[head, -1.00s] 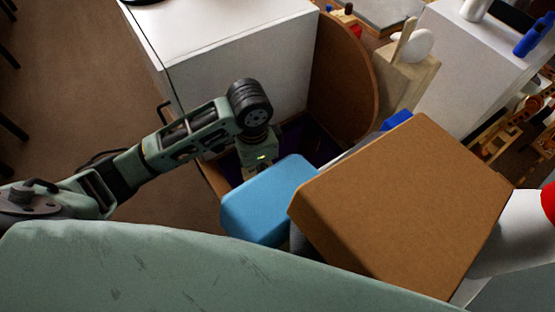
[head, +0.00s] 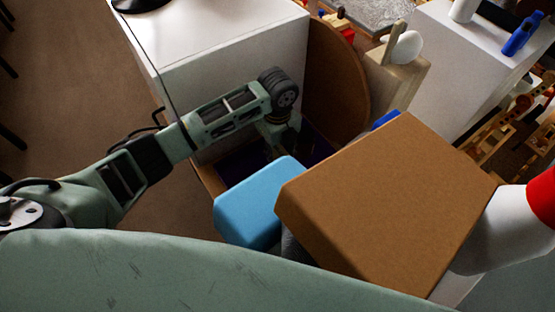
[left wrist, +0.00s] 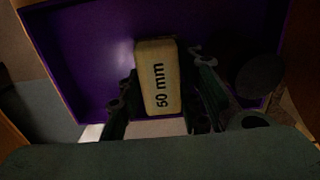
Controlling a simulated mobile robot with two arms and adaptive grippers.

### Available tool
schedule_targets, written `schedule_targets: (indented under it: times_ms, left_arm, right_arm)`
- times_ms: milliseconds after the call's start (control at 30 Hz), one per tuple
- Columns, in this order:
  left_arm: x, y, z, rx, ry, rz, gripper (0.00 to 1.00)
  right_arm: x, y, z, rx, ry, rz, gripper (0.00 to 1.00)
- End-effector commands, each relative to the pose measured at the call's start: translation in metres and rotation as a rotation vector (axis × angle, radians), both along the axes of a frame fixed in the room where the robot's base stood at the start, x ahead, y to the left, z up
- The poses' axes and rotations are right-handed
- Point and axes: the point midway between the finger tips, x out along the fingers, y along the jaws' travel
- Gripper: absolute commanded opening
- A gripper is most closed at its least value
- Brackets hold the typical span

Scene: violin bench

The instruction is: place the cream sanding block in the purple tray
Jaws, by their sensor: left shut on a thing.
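The cream sanding block (left wrist: 159,80), marked "50 mm", is between the fingers of my left gripper (left wrist: 163,100) in the left wrist view. The gripper is shut on it. The purple tray (left wrist: 95,50) lies behind and beyond the block in that view; I cannot tell whether the block touches its floor. In the head view a dark purple strip of the tray (head: 236,167) shows beside my left arm. My right gripper is not in view.
A light blue box (head: 254,201) and a large brown box (head: 385,195) stand close in front of the tray. A white cabinet (head: 225,60) and a round brown board (head: 340,75) stand behind it. A dark round thing (left wrist: 260,75) is at the tray's right in the left wrist view.

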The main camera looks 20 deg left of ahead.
Motion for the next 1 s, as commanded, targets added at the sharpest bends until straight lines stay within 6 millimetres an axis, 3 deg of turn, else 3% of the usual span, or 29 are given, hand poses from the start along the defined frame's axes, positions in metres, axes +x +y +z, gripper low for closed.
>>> schedule_targets:
  times_ms: [400,800,833,1000]
  left_arm:
    - [-0.001,-0.001,-0.049,-0.001,0.001,0.001,0.05]
    - [0.0,0.0,-0.056,0.0,-0.001,0.002,0.05]
    - [0.0,0.0,-0.056,0.0,-0.001,0.002,0.33]
    - [0.0,0.0,-0.055,0.0,-0.001,0.002,0.48]
  right_arm:
    - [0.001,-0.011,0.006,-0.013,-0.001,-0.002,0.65]
    - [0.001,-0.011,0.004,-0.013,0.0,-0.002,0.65]
    - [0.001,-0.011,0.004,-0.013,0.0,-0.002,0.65]
    - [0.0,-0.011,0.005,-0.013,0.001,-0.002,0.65]
